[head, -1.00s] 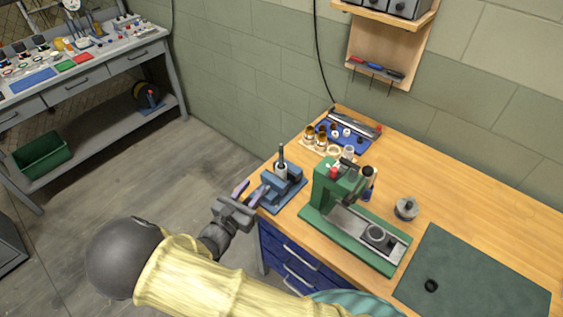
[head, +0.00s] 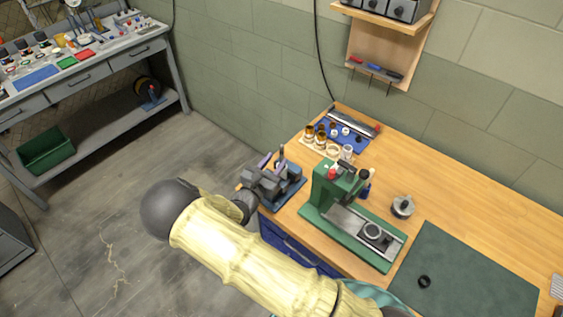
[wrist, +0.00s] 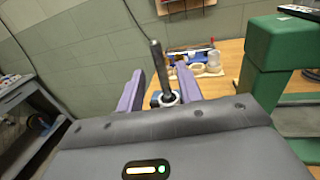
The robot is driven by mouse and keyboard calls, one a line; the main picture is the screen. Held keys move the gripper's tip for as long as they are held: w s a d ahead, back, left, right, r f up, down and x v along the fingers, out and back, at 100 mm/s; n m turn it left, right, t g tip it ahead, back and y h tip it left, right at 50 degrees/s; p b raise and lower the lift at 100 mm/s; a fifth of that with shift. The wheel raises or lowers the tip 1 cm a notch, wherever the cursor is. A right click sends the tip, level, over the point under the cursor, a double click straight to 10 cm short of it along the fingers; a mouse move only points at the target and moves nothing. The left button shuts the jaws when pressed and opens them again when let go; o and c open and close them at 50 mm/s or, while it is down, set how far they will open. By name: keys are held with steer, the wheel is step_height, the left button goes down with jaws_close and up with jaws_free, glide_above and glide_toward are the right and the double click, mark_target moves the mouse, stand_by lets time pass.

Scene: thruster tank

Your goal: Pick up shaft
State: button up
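The shaft (wrist: 159,68) is a dark grey upright rod with a lighter collar near its foot. It stands in the blue vise (head: 292,189) at the bench's left end. My gripper (wrist: 161,72) is open, its two purple fingers on either side of the shaft with gaps still visible in the wrist view. In the head view my gripper (head: 274,163) is over the vise and hides most of it; only the shaft's top (head: 282,151) shows. The shaft's lower end is hidden by my gripper's body in the wrist view.
A green press (head: 335,200) stands right of the vise, close to my gripper. Behind are a blue tray (head: 350,137) and small brass and white parts. A round metal part (head: 402,206) and dark green mat (head: 470,270) lie to the right. Open floor lies left.

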mark_target(281, 154)
steer(key=p+x, duration=0.3)
steer(key=x, duration=0.2)
steer(key=shift+f, duration=0.1)
steer(key=shift+w+f, duration=0.1)
steer(key=shift+w, duration=0.25)
steer(key=shift+s+a, duration=0.2)
steer(key=shift+w+d, duration=0.1)
steer(key=shift+d, duration=0.2)
steer(key=shift+a, duration=0.1)
jaws_close()
